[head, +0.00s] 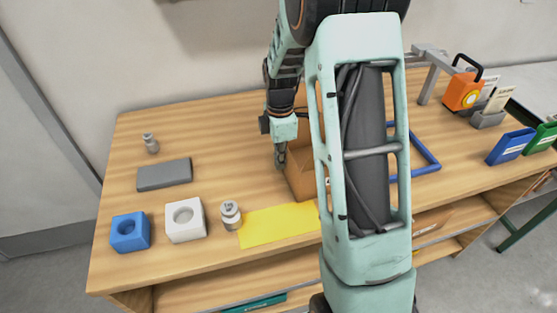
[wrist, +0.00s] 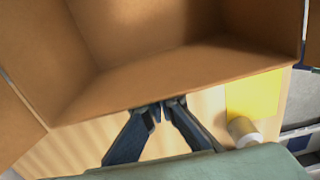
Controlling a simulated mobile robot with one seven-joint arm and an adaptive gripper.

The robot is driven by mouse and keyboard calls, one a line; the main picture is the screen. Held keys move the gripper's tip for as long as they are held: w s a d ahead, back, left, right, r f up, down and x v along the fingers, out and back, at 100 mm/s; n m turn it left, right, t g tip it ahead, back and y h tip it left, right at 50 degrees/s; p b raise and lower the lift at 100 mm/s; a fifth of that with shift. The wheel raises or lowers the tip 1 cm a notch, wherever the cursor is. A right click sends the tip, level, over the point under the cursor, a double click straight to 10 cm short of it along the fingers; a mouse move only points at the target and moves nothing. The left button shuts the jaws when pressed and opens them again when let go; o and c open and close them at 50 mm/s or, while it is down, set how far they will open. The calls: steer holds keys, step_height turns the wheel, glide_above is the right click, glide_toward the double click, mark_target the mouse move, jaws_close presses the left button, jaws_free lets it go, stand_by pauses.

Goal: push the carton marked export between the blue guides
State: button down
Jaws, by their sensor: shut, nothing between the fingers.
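A brown open-topped carton (head: 302,186) stands on the wooden table, partly hidden behind my arm. No word on it can be read. In the wrist view its inside and near wall (wrist: 190,75) fill the upper part. My gripper (head: 281,163) is shut and empty at the carton's left side. In the wrist view its fingertips (wrist: 160,106) meet close to the carton's lower edge; whether they touch it I cannot tell. Blue guides (head: 428,157) lie on the table right of the carton; my arm hides part of them.
A yellow mat (head: 275,224) lies in front of the carton, with a metal weight (head: 231,214) at its left end. A white block (head: 185,229), a blue block (head: 130,241) and a grey slab (head: 164,174) are at left. An orange device (head: 462,92) stands at back right.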

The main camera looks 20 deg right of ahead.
steer(key=d, duration=2)
steer(key=shift+d, duration=0.25)
steer(key=shift+a, duration=0.1)
